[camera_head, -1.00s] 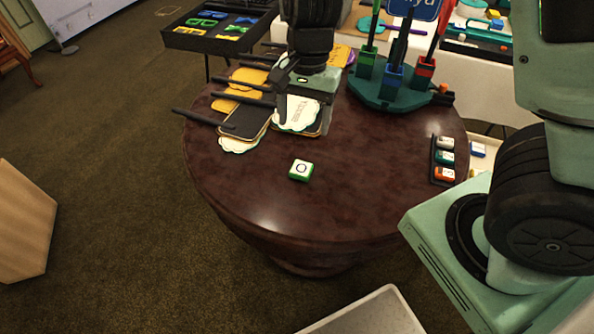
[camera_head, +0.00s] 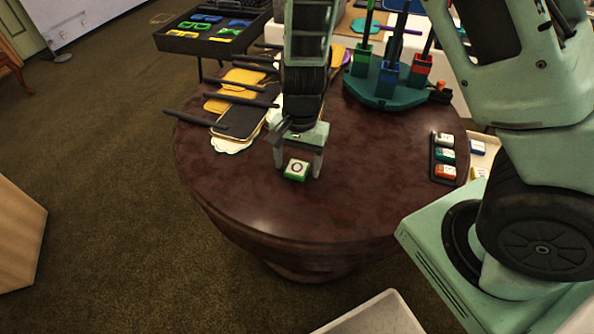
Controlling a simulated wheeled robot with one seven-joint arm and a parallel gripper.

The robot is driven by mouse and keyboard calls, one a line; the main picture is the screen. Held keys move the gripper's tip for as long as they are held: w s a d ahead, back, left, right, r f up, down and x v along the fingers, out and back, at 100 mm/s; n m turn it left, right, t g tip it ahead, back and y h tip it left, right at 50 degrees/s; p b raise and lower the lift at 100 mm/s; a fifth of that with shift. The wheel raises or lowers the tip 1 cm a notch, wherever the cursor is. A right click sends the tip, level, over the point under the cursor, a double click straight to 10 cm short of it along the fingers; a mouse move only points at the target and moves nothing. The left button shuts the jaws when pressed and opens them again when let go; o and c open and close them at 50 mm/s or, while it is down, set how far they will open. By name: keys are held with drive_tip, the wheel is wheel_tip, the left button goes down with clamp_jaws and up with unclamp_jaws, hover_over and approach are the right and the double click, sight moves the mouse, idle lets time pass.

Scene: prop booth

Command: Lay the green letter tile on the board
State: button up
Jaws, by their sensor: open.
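The green letter tile (camera_head: 296,170) lies on the dark round table, with a white top and a dark ring-shaped letter. My gripper (camera_head: 298,172) is over it, pointing down and open. One finger stands on each side of the tile, and I cannot tell whether either touches it. A small dark rack (camera_head: 434,158) at the table's right edge holds three tiles with white, teal and orange parts. I cannot tell for sure which thing is the board.
Yellow, black and white plaques (camera_head: 232,145) with dark rods lie left of my gripper. A green stand (camera_head: 385,90) with coloured holders and upright sticks is at the back. The table's front (camera_head: 300,215) is bare. A pale bin (camera_head: 372,318) is below.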

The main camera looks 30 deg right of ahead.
drive_tip(key=c, duration=1.1)
